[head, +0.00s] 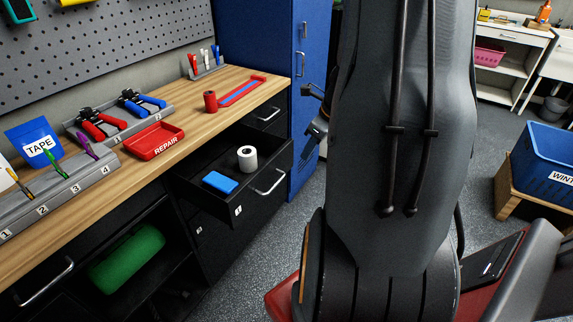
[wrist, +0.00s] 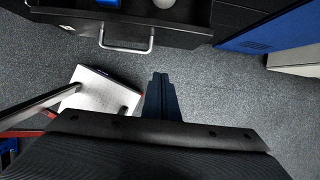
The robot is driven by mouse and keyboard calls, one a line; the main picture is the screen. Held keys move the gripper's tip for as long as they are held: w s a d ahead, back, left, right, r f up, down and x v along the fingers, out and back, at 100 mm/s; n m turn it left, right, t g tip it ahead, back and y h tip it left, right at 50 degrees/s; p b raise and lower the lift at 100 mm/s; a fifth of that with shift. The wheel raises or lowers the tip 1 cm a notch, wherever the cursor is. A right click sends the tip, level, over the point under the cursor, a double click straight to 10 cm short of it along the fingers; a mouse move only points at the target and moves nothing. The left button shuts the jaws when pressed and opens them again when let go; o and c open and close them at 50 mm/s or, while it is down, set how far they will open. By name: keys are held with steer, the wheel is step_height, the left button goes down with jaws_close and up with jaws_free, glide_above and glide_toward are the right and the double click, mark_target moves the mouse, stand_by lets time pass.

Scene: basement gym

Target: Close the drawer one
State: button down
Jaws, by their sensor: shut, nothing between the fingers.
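Drawer one (head: 262,167) is a black drawer under the workbench, pulled out, with a "1" label on its front. It has a silver bar handle (head: 268,183). A blue block (head: 220,182) and a white roll (head: 248,158) lie inside it. In the wrist view the drawer front (wrist: 80,25) and its handle (wrist: 126,47) are at the top. My gripper (wrist: 160,78) is shut and empty, pointing toward the drawer side, below and right of the handle in that view and apart from it. In the head view my arm hides much of the area right of the drawer.
The wooden workbench (head: 240,85) holds a red REPAIR tray (head: 155,142), pliers and pens in racks. A blue cabinet (head: 275,45) stands just right of the drawers. An open shelf below holds a green roll (head: 128,256).

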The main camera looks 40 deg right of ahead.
mark_target(286, 164)
steer(key=w+a+f, duration=0.1)
steer(key=w+f, duration=0.1)
steer(key=f, duration=0.1)
steer(key=w+f, duration=0.2)
steer(key=w+a+f, duration=0.1)
steer(key=w+f, duration=0.2)
steer(key=shift+a+f, duration=0.3)
steer(key=shift+f, duration=0.05)
steer(key=shift+p, duration=0.3)
